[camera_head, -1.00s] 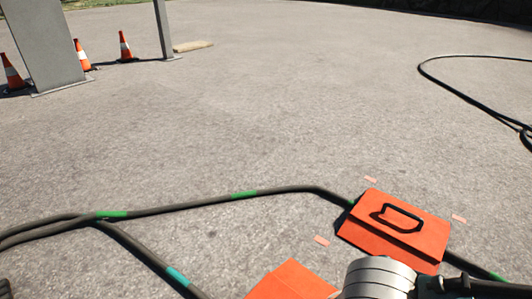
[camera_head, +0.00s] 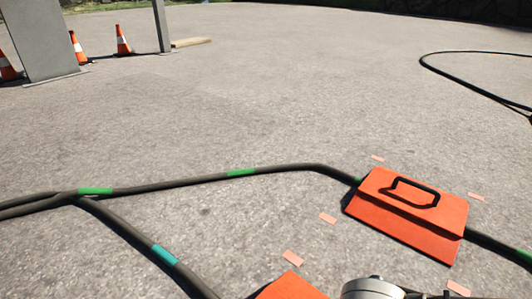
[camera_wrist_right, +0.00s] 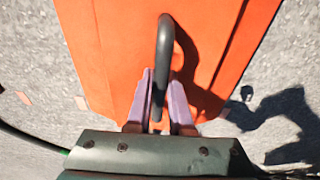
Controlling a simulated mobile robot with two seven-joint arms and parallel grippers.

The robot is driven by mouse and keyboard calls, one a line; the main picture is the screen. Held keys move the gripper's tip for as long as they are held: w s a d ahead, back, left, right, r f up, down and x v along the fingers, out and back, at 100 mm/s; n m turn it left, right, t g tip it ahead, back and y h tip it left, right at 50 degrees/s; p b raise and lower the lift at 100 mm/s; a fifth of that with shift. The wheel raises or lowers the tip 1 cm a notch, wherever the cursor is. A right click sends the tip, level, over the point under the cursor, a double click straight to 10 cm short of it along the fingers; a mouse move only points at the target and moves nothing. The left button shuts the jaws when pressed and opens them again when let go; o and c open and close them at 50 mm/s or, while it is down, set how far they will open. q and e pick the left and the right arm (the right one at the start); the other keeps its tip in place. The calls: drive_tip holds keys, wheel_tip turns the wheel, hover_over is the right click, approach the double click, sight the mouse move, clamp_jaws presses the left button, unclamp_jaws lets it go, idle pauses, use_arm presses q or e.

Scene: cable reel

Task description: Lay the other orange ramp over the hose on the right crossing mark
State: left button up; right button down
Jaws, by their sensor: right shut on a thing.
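One orange ramp (camera_head: 409,222) with a black handle lies over the hose (camera_head: 225,176) at the right, with no gripper on it. The other orange ramp (camera_head: 290,287) shows only as a corner at the bottom edge. In the right wrist view this ramp (camera_wrist_right: 110,50) fills the upper middle. My right gripper (camera_wrist_right: 161,92) is shut on its dark handle (camera_wrist_right: 165,40). Whether this ramp touches the ground I cannot tell. Pale orange marks (camera_head: 328,218) lie around the laid ramp, and another mark (camera_head: 292,257) is near the held ramp's corner. My left gripper is out of view.
The hose forks at the left, with green bands (camera_head: 241,172) and a teal band (camera_head: 164,254). A thin black cable (camera_head: 470,57) loops at the far right. Cones (camera_head: 122,40) and grey posts (camera_head: 40,38) stand at the back left. The middle pavement is clear.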

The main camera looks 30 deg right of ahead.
wheel_tip(320, 180, down, 3)
drive_tip(key=shift+f+b, duration=0.2)
drive_tip(key=shift+b, duration=1.05)
drive_tip(key=shift+r, duration=0.1)
drive_tip(key=c, duration=1.2)
unclamp_jaws()
drive_tip(key=shift+c, duration=0.2)
drive_tip(key=o, duration=0.4)
drive_tip(key=shift+o, duration=0.2)
